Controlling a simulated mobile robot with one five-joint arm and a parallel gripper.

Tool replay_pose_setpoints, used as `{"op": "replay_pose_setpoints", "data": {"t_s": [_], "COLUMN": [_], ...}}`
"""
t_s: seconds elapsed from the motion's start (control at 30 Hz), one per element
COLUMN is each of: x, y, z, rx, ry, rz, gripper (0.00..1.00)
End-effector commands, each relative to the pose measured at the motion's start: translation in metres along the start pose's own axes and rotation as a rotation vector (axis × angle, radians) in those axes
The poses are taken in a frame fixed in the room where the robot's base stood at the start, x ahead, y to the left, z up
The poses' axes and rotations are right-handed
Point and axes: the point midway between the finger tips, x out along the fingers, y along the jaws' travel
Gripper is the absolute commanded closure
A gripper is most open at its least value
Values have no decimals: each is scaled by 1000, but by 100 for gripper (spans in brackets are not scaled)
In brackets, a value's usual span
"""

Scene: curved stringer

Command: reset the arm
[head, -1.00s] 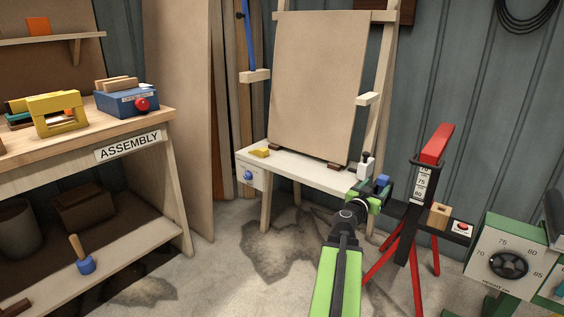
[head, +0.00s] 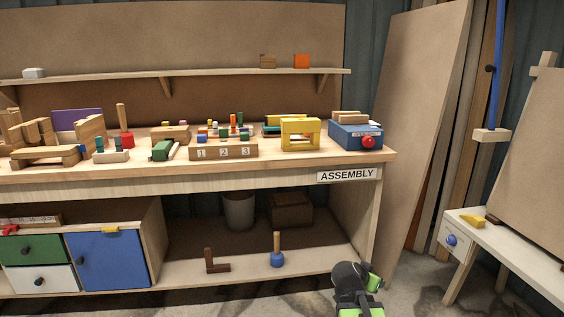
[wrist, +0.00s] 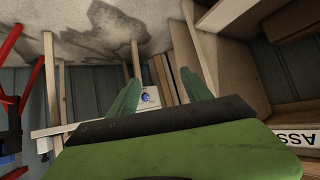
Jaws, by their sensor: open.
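My arm shows at the bottom of the head view, with its green and black end low in front of the bench's right leg. In the wrist view my gripper (wrist: 162,80) has its two green fingers spread apart. Nothing is between the fingers. Behind them show the floor, leaning boards and the easel stand's white ledge with a blue knob (wrist: 146,97).
The assembly bench (head: 349,176) fills the left and middle, with toys and a blue box (head: 345,138) on top. A mallet (head: 277,258) stands on its lower shelf. Leaning boards (head: 420,130) and the easel's white ledge (head: 520,262) are at right.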

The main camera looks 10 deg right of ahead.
Motion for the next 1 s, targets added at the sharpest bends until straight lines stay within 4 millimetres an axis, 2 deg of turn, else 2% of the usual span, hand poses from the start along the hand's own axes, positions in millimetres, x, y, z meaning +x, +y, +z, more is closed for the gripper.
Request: {"op": "replay_pose_setpoints", "data": {"t_s": [0.03,0.1,0.2,0.33,0.4,0.47,0.5,0.57,0.77,0.87,1.0], "x": [-17,-35,-62,-98,-119,-131,-132,-152,-189,-212,-253], "y": [-20,-34,-43,-37,-34,-28,-25,-27,-30,-32,-35], "z": [32,74,127,184,204,214,215,187,138,108,55], "rx": [-63,-157,-300,-513,-637,-753,-835,-829,-826,-825,-825], "ry": [-98,-240,-440,-709,-819,-880,-883,-878,-875,-874,-873], "rz": [-19,-42,-89,-198,-277,-334,-362,-360,-357,-357,-357], "gripper": [43,43,43,43,43,43,43,43,43,43,43]}}
